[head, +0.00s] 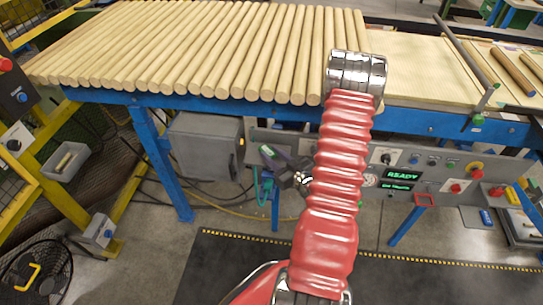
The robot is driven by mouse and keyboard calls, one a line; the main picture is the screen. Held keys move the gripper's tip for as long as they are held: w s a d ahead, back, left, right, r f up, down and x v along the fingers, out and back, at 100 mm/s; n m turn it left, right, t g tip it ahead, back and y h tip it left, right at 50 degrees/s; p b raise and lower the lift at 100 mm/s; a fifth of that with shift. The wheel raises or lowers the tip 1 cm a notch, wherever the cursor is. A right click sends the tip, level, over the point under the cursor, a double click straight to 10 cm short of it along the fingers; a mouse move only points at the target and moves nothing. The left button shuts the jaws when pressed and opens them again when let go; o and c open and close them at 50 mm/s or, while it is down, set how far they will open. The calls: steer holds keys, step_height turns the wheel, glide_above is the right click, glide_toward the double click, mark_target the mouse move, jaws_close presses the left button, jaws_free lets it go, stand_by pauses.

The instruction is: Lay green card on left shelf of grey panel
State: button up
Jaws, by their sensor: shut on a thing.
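The grey panel (400,159) is fixed under the front edge of the blue-framed table and carries knobs, buttons and a lit READY display. My gripper (274,157) is a dark shape left of my red arm, in front of the left part of the panel. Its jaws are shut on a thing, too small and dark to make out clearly. The left shelf is not clear either, as my gripper and arm cover part of that side.
Many wooden rods (190,50) lie side by side on the blue table (430,121). A grey box (203,145) stands below, left of the panel. A red-framed holder (424,200) hangs under the display. A black mat (225,270) covers the floor in front; a fan (35,275) stands lower left.

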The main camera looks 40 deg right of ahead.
steer(key=shift+f, duration=0.1)
steer(key=o, duration=1)
steer(key=shift+v, duration=6)
